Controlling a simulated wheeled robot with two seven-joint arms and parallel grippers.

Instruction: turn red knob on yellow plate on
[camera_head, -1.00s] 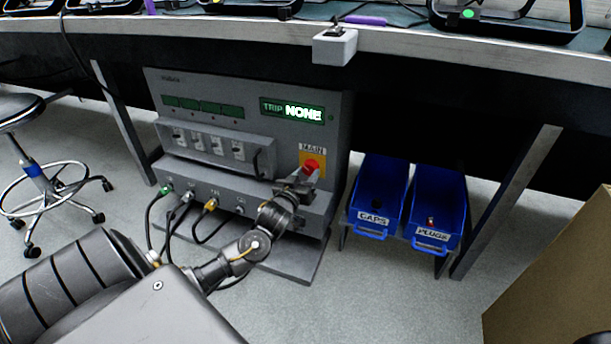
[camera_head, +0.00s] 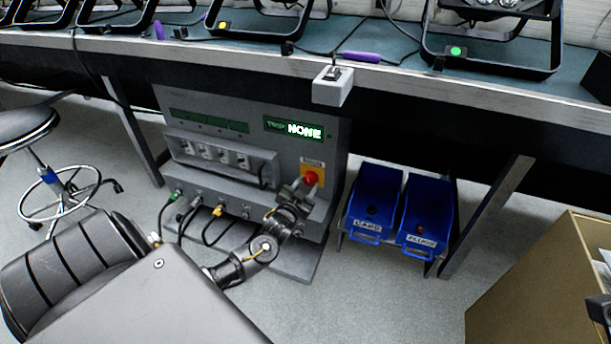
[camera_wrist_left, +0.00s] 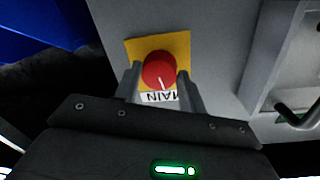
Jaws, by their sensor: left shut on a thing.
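The red knob (camera_head: 311,178) sits on a yellow plate (camera_head: 318,169) on the front of a grey power cabinet under the bench. In the left wrist view the knob (camera_wrist_left: 159,70) shows a white line pointing toward the "MAIN" label, on the yellow plate (camera_wrist_left: 184,46). My left gripper (camera_head: 304,187) is at the knob. In the wrist view its two fingers (camera_wrist_left: 160,84) stand on either side of the knob, shut on it. The cabinet's display (camera_head: 294,129) reads "TRIP NONE".
Blue bins (camera_head: 376,201) stand right of the cabinet, under the bench edge (camera_head: 220,63). A handle bar (camera_head: 264,171) and cables (camera_head: 168,212) are on the cabinet front. A stool (camera_head: 52,175) is at left, a cardboard box (camera_head: 535,285) at lower right.

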